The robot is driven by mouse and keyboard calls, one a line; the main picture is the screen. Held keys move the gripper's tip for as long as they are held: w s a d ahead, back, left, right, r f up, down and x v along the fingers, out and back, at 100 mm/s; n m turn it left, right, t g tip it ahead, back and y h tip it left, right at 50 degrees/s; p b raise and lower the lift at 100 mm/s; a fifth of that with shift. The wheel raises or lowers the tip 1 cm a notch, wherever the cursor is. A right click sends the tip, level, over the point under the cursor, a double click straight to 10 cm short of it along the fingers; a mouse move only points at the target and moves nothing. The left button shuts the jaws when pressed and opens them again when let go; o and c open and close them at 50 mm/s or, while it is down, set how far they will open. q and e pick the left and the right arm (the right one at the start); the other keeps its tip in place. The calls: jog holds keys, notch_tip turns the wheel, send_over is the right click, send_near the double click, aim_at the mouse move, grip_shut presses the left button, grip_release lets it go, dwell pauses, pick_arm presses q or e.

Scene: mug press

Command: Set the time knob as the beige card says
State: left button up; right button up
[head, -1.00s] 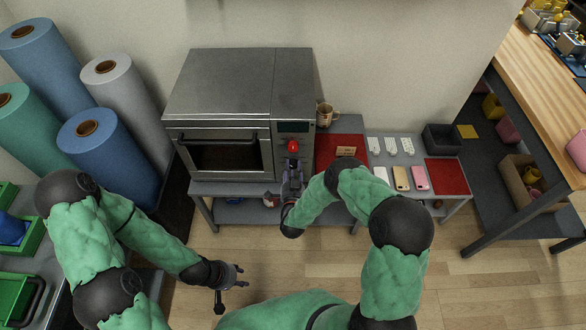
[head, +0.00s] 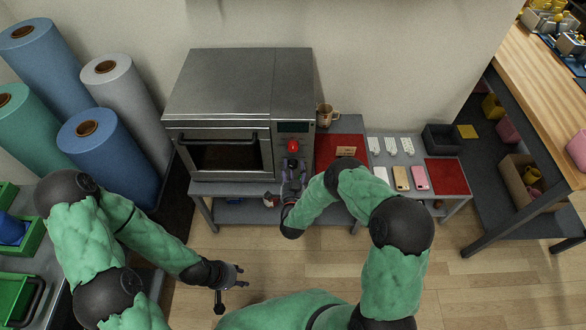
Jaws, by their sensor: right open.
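The oven-like press (head: 238,85) stands on the grey table and has a control panel on its right side. The panel carries a small dark display (head: 293,127), a red knob (head: 293,145) and a dark knob (head: 292,163) below it. I cannot read any knob setting or which knob is for time. The beige card (head: 346,150) lies on a red mat right of the press; its writing is too small to read. My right gripper (head: 293,174) is open just in front of the dark knob; contact cannot be told. My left gripper (head: 243,276) is open and empty, low over the floor.
A beige mug (head: 327,114) stands beside the press. Right of it are the red mat (head: 328,144), white pieces (head: 390,146), phone-like items (head: 402,178), another red mat (head: 447,176) and a dark bin (head: 441,138). Fabric rolls (head: 110,150) stand at left.

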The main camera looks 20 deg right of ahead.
jog(key=v, duration=1.1)
jog(key=shift+s, duration=0.35)
jog(key=shift+a, duration=0.15)
notch_tip(320, 180, down, 5)
jog(key=s+a+n+g+y+p, duration=0.2)
jog(key=n+g+y+p, duration=0.3)
jog(key=g, duration=0.3)
jog(key=s+a+r+n+g+y+p, duration=0.1)
jog(key=s+g, duration=0.3)
jog(key=s, duration=0.5)
jog(key=s+a+r+n+g+y+p, duration=0.1)
jog(key=s+r+n+g+y, duration=0.1)
jog(key=s+g, duration=0.3)
jog(key=s+r+y, duration=0.1)
jog(key=s, duration=0.3)
jog(key=shift+n, duration=0.3)
jog(key=shift+a+r, duration=0.1)
